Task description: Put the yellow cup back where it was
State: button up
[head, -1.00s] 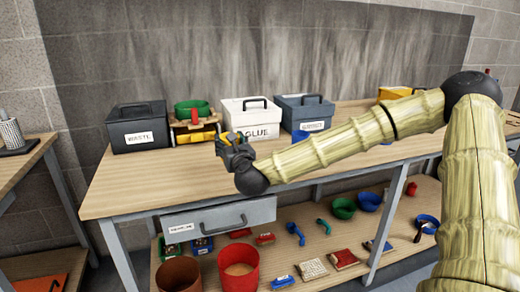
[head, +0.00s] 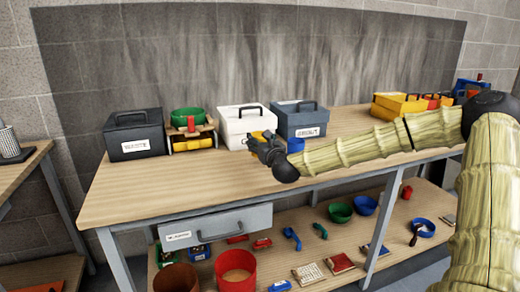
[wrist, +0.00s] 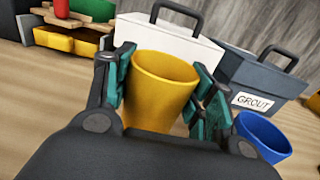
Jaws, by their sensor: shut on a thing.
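The yellow cup (wrist: 160,88) is upright between the two teal-padded fingers of my gripper (wrist: 165,98) in the wrist view. The gripper is shut on it. In the head view my gripper (head: 262,142) is over the workbench (head: 200,190), in front of the white box (head: 232,125); the cup there is small and mostly hidden by the fingers. A blue cup (wrist: 263,135) stands just right of the gripper, in front of the grey GROUT box (wrist: 258,78); it also shows in the head view (head: 296,145).
A dark WASTE box (head: 135,138) and a small wooden rack (head: 200,133) with a green bowl (head: 187,117) on top stand to the left. A yellow box (head: 398,105) stands at the back right. The bench front is clear. Bowls and books lie on the lower shelf.

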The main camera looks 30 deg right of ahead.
jog(key=shift+f, duration=1.75)
jog(key=shift+f, duration=0.15)
jog(key=o, duration=1.1)
jog(key=shift+o, duration=0.2)
jog(key=shift+v, duration=6.05)
jog(key=shift+a, duration=0.1)
